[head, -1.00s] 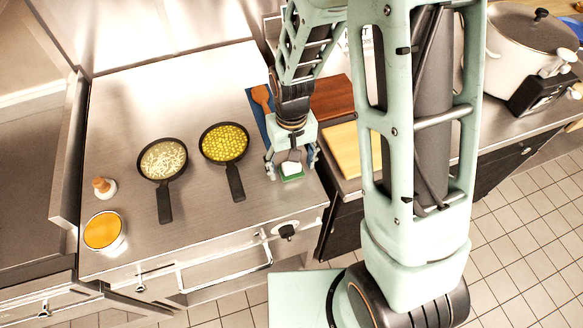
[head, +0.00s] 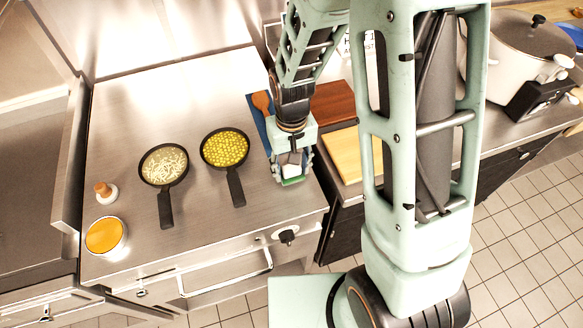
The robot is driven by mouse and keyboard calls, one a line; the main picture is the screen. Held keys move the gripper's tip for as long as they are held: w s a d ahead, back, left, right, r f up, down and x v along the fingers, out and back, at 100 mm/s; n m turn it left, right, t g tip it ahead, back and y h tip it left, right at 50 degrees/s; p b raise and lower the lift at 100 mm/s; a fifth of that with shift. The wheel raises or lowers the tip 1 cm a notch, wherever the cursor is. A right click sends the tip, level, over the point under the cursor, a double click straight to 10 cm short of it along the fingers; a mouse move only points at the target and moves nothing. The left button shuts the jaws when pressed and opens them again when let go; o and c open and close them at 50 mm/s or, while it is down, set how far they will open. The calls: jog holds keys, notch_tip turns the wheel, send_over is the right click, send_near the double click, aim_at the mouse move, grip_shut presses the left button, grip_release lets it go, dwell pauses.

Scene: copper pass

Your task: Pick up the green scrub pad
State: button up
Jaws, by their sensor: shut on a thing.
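The green scrub pad (head: 293,181) lies at the right side of the steel worktop, near its front right edge. A pale, whitish part shows above its green edge. My gripper (head: 291,176) points down over it, with its fingers closed in on the pad from both sides. The gripper is shut on the pad and covers much of it. Whether the pad is clear of the steel surface cannot be told from this view.
Left of my gripper are a pan of yellow pieces (head: 225,148) and a pan of pale shreds (head: 163,166), handles toward the front. A wooden spoon (head: 262,103) lies on a blue cloth (head: 256,121) behind. A yellow board (head: 345,152) lies right. The front middle worktop is clear.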

aim_at(291, 168)
notch_tip(291, 168, up, 3)
jog(key=shift+s+a+r+p, duration=0.1)
jog(key=shift+s+a+p, duration=0.05)
jog(key=shift+p, duration=0.75)
jog(key=s+a+r, duration=0.6)
jog(key=s+r, duration=0.2)
jog(key=s, duration=0.4)
jog(key=shift+a+r, duration=0.2)
jog(key=shift+r, duration=0.15)
jog(key=o, duration=0.4)
jog(key=shift+c, duration=1.4)
jog(key=shift+f, duration=0.1)
